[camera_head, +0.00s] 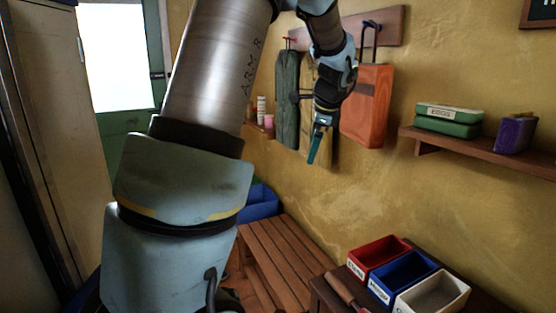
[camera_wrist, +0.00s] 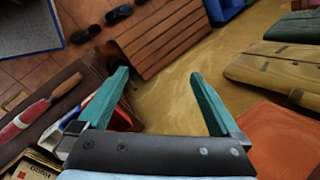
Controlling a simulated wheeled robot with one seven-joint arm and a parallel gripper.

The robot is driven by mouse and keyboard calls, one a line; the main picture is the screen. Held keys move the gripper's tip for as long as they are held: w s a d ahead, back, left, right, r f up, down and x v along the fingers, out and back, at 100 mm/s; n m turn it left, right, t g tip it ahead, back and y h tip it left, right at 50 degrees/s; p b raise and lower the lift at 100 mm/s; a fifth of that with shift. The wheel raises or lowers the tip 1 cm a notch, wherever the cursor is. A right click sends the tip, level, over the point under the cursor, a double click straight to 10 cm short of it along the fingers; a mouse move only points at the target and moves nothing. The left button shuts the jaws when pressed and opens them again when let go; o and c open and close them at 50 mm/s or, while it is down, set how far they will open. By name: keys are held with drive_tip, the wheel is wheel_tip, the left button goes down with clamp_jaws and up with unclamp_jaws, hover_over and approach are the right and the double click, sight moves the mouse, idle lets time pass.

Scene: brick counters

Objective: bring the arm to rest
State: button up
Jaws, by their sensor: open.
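My gripper (camera_wrist: 158,100) is open in the wrist view, with two teal fingers spread apart and nothing between them. In the head view my gripper (camera_head: 316,145) hangs from the raised arm, fingers pointing down, in front of the wall hooks. It overlaps the hanging coats in that picture; I cannot tell how near it is to them. My arm fills the left and middle of the head view and hides part of the room.
An orange bag (camera_head: 368,110) and a dark green coat (camera_head: 287,100) hang on the wall. A shelf (camera_head: 480,144) juts out at right. Below are a wooden bench (camera_head: 285,262) and a red bin (camera_head: 378,252), a blue bin (camera_head: 403,278) and a white bin (camera_head: 433,297).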

drive_tip(key=s+a+f+n+g, duration=0.1)
drive_tip(key=s+a+f+n, duration=0.3)
drive_tip(key=s+a+n, duration=0.1)
drive_tip(key=s+a+f+n+g+h, duration=0.1)
drive_tip(key=s+a+f+n, duration=0.3)
drive_tip(key=s, duration=0.5)
drive_tip(key=s+a+f+n+g, duration=0.1)
drive_tip(key=s+a+f+n, duration=0.3)
drive_tip(key=s+a+n, duration=0.4)
drive_tip(key=shift+n+g+h, duration=0.3)
drive_tip(key=shift+n+h, duration=0.1)
drive_tip(key=shift+n, duration=0.6)
